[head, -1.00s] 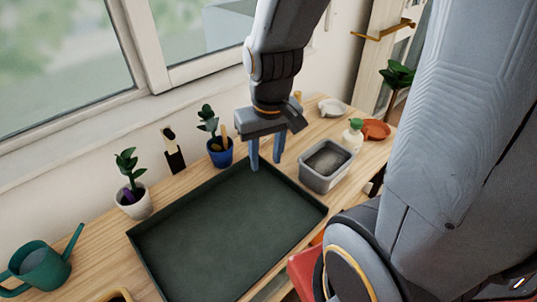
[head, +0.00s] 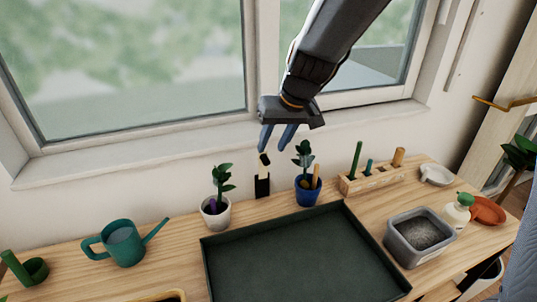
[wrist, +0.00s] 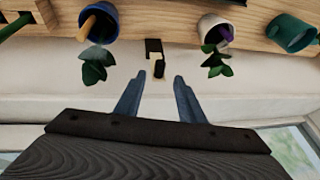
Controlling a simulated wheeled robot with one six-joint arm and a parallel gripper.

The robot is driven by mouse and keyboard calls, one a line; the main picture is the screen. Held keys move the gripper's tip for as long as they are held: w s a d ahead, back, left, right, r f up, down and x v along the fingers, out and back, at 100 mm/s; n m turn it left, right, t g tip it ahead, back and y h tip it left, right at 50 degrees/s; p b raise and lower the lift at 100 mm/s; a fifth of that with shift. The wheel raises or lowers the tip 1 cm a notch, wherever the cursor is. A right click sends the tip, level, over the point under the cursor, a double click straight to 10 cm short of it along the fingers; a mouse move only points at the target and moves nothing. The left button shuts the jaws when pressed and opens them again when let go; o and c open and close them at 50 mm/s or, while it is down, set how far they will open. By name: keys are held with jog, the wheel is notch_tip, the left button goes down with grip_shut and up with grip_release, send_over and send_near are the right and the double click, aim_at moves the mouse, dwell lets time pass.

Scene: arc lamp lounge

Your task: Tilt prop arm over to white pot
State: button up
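The prop arm (head: 262,170) looks like a small black-and-pale upright piece at the back of the wooden bench, by the wall, between the two pots; it also shows in the wrist view (wrist: 154,54). The white pot (head: 216,218) stands left of it with a leafy plant and something purple inside; in the wrist view the white pot (wrist: 215,27) is on the right. My gripper (head: 276,143) is open and empty, above the prop arm in the head view. In the wrist view my fingertips (wrist: 158,79) are spread just short of the prop arm, apart from it.
A blue pot (head: 308,193) with a plant stands right of the prop arm. A dark green tray (head: 300,260) fills the bench front. A teal watering can (head: 122,245) is left; a wooden rack (head: 370,181) and grey tub (head: 418,240) are right. The window wall is close behind.

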aim_at(266, 158)
jog(key=shift+x, duration=2.7)
grip_shut()
